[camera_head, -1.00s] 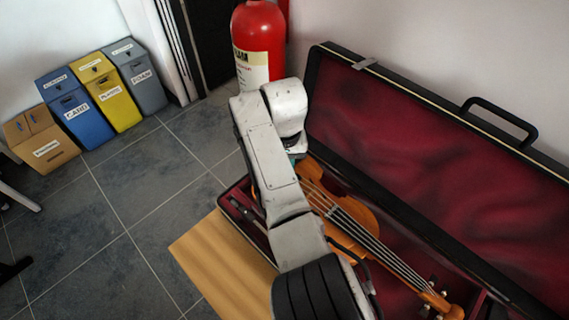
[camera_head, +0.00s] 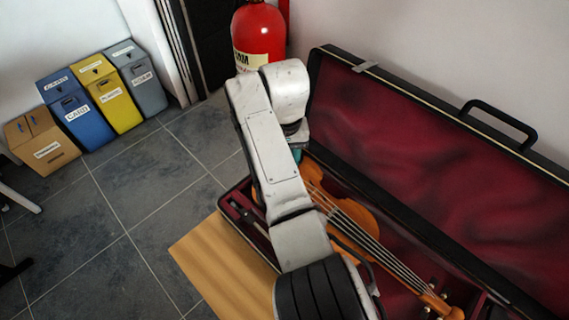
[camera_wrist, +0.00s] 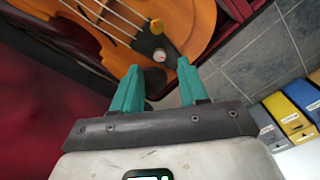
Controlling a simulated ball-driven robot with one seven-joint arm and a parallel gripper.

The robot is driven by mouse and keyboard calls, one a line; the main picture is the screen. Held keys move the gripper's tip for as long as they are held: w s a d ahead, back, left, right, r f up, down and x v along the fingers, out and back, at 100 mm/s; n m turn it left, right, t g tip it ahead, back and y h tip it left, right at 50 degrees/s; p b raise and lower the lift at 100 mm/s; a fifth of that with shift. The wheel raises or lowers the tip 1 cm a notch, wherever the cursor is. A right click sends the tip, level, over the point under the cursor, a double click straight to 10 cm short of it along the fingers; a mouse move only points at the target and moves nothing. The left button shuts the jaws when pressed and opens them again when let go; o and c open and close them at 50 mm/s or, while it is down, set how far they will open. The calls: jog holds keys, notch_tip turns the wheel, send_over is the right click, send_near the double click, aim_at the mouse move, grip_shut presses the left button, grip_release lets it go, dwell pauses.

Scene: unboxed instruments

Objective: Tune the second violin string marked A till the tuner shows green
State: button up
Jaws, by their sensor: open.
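The orange-brown violin (camera_head: 349,213) lies in the open case, its neck toward the lower right and its body partly behind my arm. Its pegs (camera_head: 427,310) are small at the lower right; I cannot read a string mark A. My gripper (camera_wrist: 158,66) has teal fingers, spread apart and empty, near the violin's tail end. A small display (camera_wrist: 148,178) with green is cut off at the bottom edge; its reading is unclear.
The red-lined black case (camera_head: 425,170) has its lid raised along the right, with a handle (camera_head: 499,123). A wooden surface (camera_head: 215,262) lies below. A fire extinguisher (camera_head: 258,38) stands behind my arm. Several bins (camera_head: 112,97) stand far left; the floor between is clear.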

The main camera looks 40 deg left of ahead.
notch_tip(320, 180, up, 6)
jog(key=shift+r, duration=0.25)
dwell(0.5)
